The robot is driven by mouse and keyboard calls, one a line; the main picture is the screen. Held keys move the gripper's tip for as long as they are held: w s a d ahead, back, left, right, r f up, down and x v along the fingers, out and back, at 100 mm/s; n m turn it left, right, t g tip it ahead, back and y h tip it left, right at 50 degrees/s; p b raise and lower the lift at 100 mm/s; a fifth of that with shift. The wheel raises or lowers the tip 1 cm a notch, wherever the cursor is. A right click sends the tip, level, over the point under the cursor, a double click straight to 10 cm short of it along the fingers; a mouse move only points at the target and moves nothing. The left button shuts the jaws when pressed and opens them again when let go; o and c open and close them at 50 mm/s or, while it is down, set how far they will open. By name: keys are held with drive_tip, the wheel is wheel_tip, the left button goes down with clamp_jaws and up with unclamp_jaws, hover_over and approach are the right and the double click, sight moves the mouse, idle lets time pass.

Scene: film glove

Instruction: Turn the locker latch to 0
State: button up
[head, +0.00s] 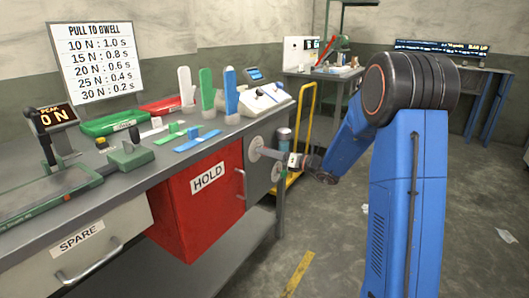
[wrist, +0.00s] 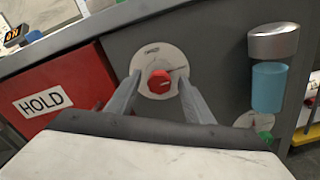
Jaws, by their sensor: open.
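The locker latch is a red knob (wrist: 160,82) on a round pale dial plate (wrist: 149,57) on the grey panel right of the red locker door. A small label and marks on the plate are too small to read, so I cannot tell its setting. My gripper (wrist: 159,84) is open in the wrist view. Its two fingers reach toward the plate, one on each side of the knob. I see a gap beside the knob; contact is not visible. In the head view my gripper (head: 272,154) is in front of the plate (head: 256,147), and the knob is hidden.
The red locker door marked HOLD (head: 207,178) is left of the latch. A green knob (wrist: 265,136) on another plate sits lower right, below a blue cylinder with a grey cap (wrist: 272,62). A yellow trolley frame (head: 309,105) stands behind. Floor on the right is mostly clear.

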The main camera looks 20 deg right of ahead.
drive_tip(key=shift+x, duration=1.1)
drive_tip(key=c, duration=1.1)
drive_tip(key=shift+o, duration=0.3)
